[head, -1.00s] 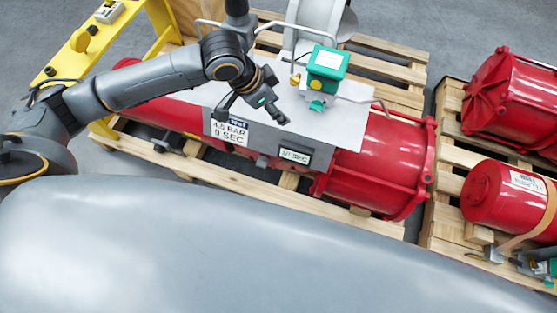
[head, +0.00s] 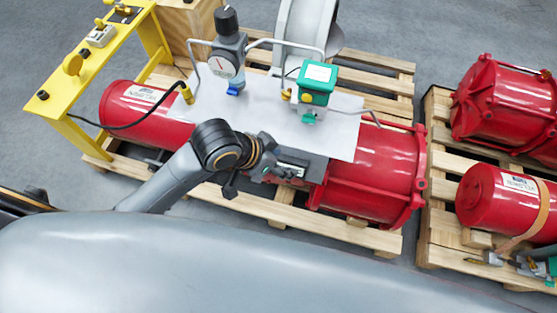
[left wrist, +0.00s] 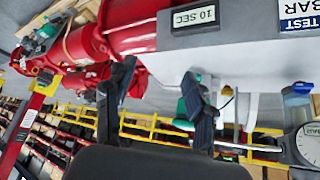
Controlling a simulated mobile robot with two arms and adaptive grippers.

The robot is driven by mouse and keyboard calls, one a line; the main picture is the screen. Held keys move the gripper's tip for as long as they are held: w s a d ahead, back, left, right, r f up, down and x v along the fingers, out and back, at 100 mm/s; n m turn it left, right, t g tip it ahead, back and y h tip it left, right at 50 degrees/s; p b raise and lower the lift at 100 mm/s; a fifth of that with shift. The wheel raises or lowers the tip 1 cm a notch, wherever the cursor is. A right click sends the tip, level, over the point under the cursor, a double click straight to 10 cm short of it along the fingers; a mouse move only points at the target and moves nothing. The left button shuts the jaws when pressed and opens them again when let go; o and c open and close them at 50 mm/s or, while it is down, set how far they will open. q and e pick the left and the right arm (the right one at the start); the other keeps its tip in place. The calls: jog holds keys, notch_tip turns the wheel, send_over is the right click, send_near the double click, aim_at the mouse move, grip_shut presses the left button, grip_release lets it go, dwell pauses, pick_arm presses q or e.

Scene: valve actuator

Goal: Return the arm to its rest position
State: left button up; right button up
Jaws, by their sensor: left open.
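My left gripper (head: 252,174) is open and empty, in front of the near edge of the grey panel (head: 345,135). The arm comes in low from the left, behind my grey body. In the left wrist view the two dark fingers (left wrist: 156,88) stand apart with nothing between them. The panel, with its "10 SEC" label (left wrist: 194,17), is close by. The red valve actuator (head: 378,170) lies under the panel on a pallet. A green box (head: 317,84) and a pressure gauge (head: 226,65) stand on the panel. My right gripper is not in view.
A yellow stand (head: 155,40) with a black cable is at the upper left. Red cylinders (head: 500,200) lie on a second pallet (head: 440,190) at the right. Pipes run along the panel's back. Grey floor (head: 60,180) is clear at the left.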

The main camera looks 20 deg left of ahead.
pick_arm(q)
jog(key=shift+s+a+f, duration=0.15)
jog(key=shift+s+a, duration=0.05)
dwell(0.6)
jog(key=w+a+f+n+y, duration=0.1)
jog(key=w+a+f, duration=0.1)
jog(key=f, duration=0.4)
jog(key=w+a+f+n, duration=0.2)
jog(key=f, duration=0.4)
jog(key=s+a+f+n+g+y, duration=0.1)
jog(key=s+a+f, duration=0.25)
jog(key=f, duration=0.65)
jog(key=s+a+f+n+y, duration=0.1)
jog(key=s+a+f+y, duration=0.2)
jog(key=f, duration=0.7)
jog(key=s+a+f+g, duration=0.1)
jog(key=s+a+f, duration=0.1)
jog(key=s+f, duration=0.5)
jog(key=s+a+f+g, duration=0.1)
jog(key=s+f, duration=0.7)
jog(key=s, duration=1.2)
jog(key=shift+s+a+n+g, duration=0.15)
jog(key=shift+a+n+g, duration=0.2)
jog(key=shift+a, duration=0.3)
jog(key=shift+f, duration=0.1)
